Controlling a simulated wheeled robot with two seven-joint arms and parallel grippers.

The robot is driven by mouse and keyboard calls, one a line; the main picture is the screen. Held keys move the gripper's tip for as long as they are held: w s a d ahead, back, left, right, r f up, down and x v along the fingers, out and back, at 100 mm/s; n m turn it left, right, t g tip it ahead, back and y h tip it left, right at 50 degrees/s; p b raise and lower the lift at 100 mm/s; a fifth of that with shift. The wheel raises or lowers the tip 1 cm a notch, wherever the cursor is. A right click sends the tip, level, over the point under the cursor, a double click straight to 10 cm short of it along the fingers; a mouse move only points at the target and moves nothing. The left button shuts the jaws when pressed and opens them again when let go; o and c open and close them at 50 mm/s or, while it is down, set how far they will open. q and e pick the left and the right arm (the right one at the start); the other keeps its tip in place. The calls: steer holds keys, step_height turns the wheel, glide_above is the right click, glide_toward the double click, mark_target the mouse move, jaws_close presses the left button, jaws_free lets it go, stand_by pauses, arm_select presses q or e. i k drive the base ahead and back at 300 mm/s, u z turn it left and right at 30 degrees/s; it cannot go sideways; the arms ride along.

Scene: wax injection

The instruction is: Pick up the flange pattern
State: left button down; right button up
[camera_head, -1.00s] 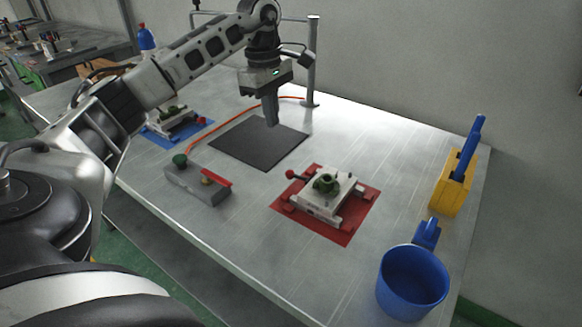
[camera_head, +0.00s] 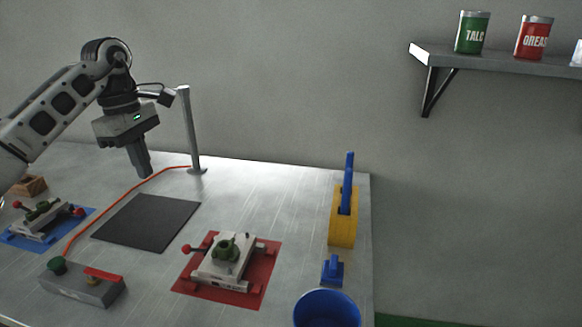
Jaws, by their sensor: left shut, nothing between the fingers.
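A green round part with a raised hub (camera_head: 227,247), which looks like the flange pattern, sits in the white die block (camera_head: 208,272) on the red mat (camera_head: 258,289). A second white die block (camera_head: 36,222) with green on it stands on the blue mat (camera_head: 84,217) at the far left. My left gripper (camera_head: 145,174) is shut and empty, pointing down in the air around the far edge of the black mat (camera_head: 150,222). It is well to the left of and behind the red mat's die. My right gripper is not in view.
A grey control box (camera_head: 82,288) with a green knob and red lever stands at the front left. A metal post (camera_head: 190,130) rises behind. A yellow holder (camera_head: 342,228) with a blue tool, a blue clamp-like piece (camera_head: 332,270) and a blue cup (camera_head: 326,308) line the right side.

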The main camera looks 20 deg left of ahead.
mark_target(226, 250)
steer(key=k, duration=1)
